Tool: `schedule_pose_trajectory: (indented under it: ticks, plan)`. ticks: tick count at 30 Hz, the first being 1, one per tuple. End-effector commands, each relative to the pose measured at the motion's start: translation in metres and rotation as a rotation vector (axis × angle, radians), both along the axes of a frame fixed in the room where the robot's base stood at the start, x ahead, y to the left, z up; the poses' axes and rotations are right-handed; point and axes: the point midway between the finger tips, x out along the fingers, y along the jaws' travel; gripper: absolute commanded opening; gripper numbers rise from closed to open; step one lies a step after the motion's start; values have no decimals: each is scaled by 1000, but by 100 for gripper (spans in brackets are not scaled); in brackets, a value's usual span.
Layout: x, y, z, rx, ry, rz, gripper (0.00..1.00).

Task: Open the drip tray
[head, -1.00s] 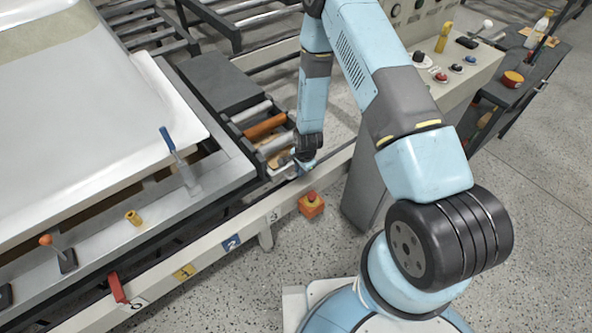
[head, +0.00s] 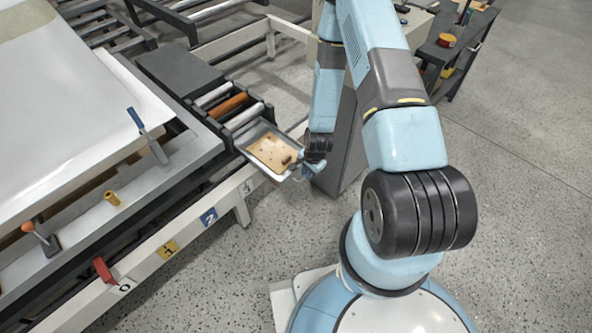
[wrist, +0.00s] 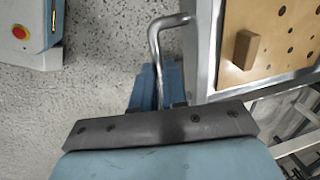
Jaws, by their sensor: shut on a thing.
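The drip tray (head: 244,142) is a shallow metal tray with a tan, holed board (head: 270,152) in it. It sticks out from under the rollers at the end of the conveyor frame. In the wrist view the tray's metal rim (wrist: 203,60) and board (wrist: 285,35) are at the right. A bent metal bar handle (wrist: 156,42) stands out from the tray toward my gripper. My gripper (wrist: 158,88), with blue fingers, is shut on this handle. In the head view my gripper (head: 311,170) is at the tray's outer edge. The fingertips are partly hidden.
A small dark brown block (wrist: 246,48) lies on the board. Rollers, one of them orange (head: 228,105), lie behind the tray. A grey control cabinet (head: 345,150) stands close to the right of my gripper. Speckled floor (head: 215,265) is open in front.

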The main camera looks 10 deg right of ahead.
Motion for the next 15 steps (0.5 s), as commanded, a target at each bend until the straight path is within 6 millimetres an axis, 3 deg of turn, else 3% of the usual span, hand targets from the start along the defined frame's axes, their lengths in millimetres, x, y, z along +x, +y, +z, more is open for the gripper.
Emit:
schedule_pose_trajectory:
  ticks: [4, 15]
  plan:
    - [-8, -11, 0, -6, -5, -2, 0]
    - [-13, -13, 0, -9, -10, 7, 0]
